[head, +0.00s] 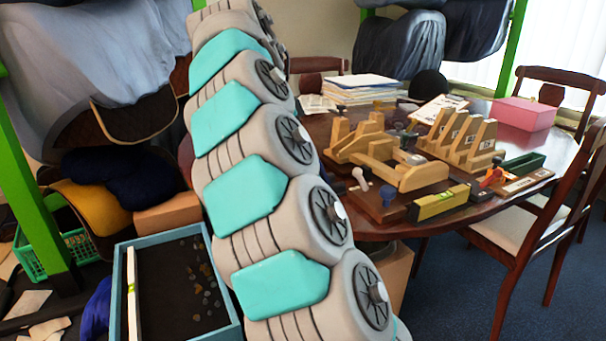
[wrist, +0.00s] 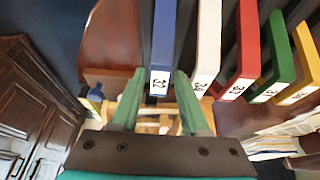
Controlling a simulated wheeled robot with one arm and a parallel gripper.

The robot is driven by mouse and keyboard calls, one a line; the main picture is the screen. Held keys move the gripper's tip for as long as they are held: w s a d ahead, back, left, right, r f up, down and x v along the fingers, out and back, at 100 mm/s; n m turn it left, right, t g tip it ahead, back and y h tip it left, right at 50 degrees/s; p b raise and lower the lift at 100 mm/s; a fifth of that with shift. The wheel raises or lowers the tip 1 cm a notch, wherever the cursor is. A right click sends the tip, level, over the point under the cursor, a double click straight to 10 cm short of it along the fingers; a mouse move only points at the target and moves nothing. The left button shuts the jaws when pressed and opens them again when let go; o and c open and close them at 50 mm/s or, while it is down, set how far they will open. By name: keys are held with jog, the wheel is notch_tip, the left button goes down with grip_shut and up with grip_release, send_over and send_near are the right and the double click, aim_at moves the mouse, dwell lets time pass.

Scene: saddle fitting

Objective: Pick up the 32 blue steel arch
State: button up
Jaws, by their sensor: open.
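The blue steel arch (wrist: 164,40) shows in the wrist view as a long upright bar with a white label at its near end; the label seems to read 32. My gripper (wrist: 159,75) has two green fingers, spread apart with nothing clamped. The blue arch's labelled end appears between the fingertips, with a small gap on either side. I cannot tell how deep it sits between them. In the head view, neither the gripper nor the blue arch can be made out; my arm fills the middle.
White (wrist: 207,45), red (wrist: 247,45), green (wrist: 279,50) and yellow (wrist: 307,55) arches stand in a row to the right of the blue one. The head view shows a round table (head: 395,228) with wooden fixtures, a pink box (head: 524,114) and chairs. A blue-rimmed tray (head: 118,290) stands lower left.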

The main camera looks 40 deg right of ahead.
jog(key=shift+x, duration=2.4)
jog(key=shift+d, duration=0.1)
jog(key=shift+c, duration=0.2)
grip_shut()
